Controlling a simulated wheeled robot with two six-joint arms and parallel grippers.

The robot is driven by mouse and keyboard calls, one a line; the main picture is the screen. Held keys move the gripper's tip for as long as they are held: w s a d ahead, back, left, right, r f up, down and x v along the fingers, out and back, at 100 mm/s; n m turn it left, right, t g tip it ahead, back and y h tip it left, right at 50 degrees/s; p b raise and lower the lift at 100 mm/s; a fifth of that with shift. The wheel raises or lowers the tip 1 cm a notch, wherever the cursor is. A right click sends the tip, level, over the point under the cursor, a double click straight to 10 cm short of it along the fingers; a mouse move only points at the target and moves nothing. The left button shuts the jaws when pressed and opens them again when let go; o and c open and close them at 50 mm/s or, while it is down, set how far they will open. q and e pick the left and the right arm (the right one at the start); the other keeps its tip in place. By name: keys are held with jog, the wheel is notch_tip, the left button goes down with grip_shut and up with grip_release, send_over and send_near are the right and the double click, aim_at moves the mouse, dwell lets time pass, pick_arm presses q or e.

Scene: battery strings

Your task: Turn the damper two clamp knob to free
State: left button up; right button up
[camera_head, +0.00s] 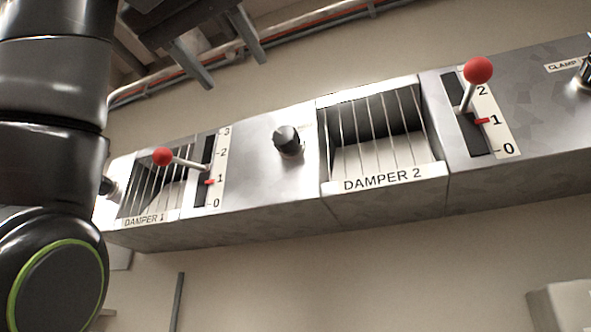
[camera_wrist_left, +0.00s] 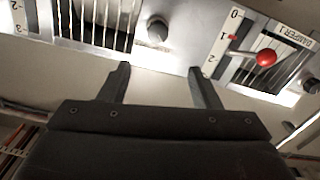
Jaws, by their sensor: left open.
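A black knob (camera_head: 586,72) sits at the right edge beside a cut-off label reading "CLAMP" (camera_head: 565,64); most of the knob is out of frame and its setting cannot be read. Another black knob (camera_head: 287,141) stands between the damper 1 lever and the damper 2 grille (camera_head: 375,130). It also shows in the left wrist view (camera_wrist_left: 157,28), with no readable label. The damper 2 lever (camera_head: 478,70) has a red ball and stands near 2. My left gripper (camera_wrist_left: 160,80) is open and empty, its fingertips apart from the panel. My right gripper is not seen.
The damper 1 lever (camera_head: 162,156) with a red ball sticks out in front of its grille; it also shows in the left wrist view (camera_wrist_left: 266,58). A partly hidden knob (camera_head: 107,186) is at the panel's left end. Pipes and brackets (camera_head: 240,45) run above. Wall below is mostly clear.

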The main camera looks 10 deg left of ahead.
pick_arm(q)
jog(key=w, duration=0.1)
jog(key=p, duration=0.5)
send_near(283, 134)
jog(key=w+p, duration=0.3)
jog(key=p, duration=0.1)
jog(key=w+d+p, duration=0.1)
jog(key=w+p, duration=0.2)
jog(key=w, duration=0.1)
jog(key=shift+w+d+r+p, duration=0.2)
jog(key=shift+w+d+p, duration=0.05)
jog(key=shift+p, duration=0.1)
jog(key=shift+w+d+f+p, duration=0.1)
jog(key=shift+w+p, duration=0.15)
jog(key=shift+w, duration=0.35)
jog(key=shift+w+d+f+p, duration=0.1)
jog(key=shift+w+p, duration=0.15)
jog(key=shift+w, duration=0.35)
jog(key=shift+w+d, duration=0.1)
jog(key=shift+w, duration=0.3)
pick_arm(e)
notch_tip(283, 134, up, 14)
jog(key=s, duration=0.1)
pick_arm(q)
jog(key=shift+s, duration=0.1)
jog(key=shift+c, duration=0.4)
